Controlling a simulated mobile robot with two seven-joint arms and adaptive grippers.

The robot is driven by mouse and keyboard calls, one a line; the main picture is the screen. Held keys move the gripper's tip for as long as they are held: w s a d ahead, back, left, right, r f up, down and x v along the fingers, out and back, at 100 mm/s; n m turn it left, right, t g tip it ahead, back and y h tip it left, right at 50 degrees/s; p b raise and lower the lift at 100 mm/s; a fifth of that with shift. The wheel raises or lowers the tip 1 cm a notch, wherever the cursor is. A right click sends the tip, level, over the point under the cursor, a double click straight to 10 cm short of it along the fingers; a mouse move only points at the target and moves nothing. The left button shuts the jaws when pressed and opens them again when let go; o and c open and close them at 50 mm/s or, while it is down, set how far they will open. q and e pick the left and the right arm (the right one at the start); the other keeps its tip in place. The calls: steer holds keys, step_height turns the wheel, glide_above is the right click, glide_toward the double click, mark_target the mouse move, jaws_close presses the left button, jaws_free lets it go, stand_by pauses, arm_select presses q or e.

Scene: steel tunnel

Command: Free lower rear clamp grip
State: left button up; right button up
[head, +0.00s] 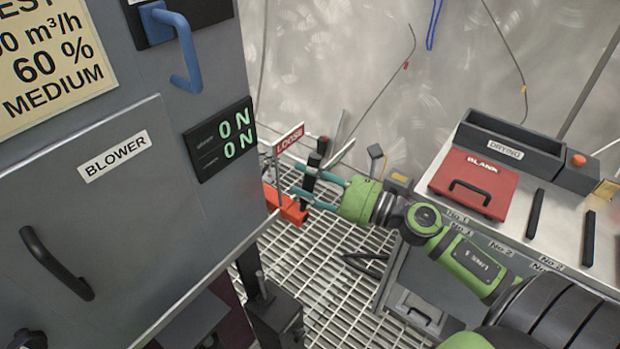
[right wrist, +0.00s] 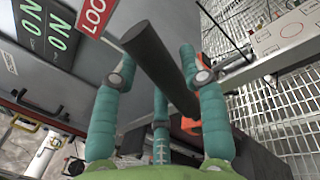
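The clamp grip (right wrist: 158,58) is a dark cylindrical bar, tilted, in the right wrist view. It passes between the teal fingers of my right gripper (right wrist: 156,64), which stand apart on its two sides; I see no firm contact. In the head view the dark grip (head: 311,170) stands by the blower's rear corner, beside a red "LOOSE" label (head: 289,139). My right gripper (head: 300,182) reaches it from the right, fingers spread. An orange-red clamp part (head: 287,204) sits just below the fingers. My left gripper is out of view.
The grey blower cabinet (head: 105,215) fills the left, its display reading ON twice. A bench at right carries a red "BLANK" lid (head: 475,184) and a grey "DRYING" tray (head: 512,139). Grating floor (head: 335,255) lies between them. Thin cables hang along the back wall.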

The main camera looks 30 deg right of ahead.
steer(key=shift+s+f, duration=0.1)
steer(key=shift+s, duration=0.1)
steer(key=v, duration=1.1)
steer(key=shift+s+d, duration=0.2)
steer(key=shift+s, duration=0.05)
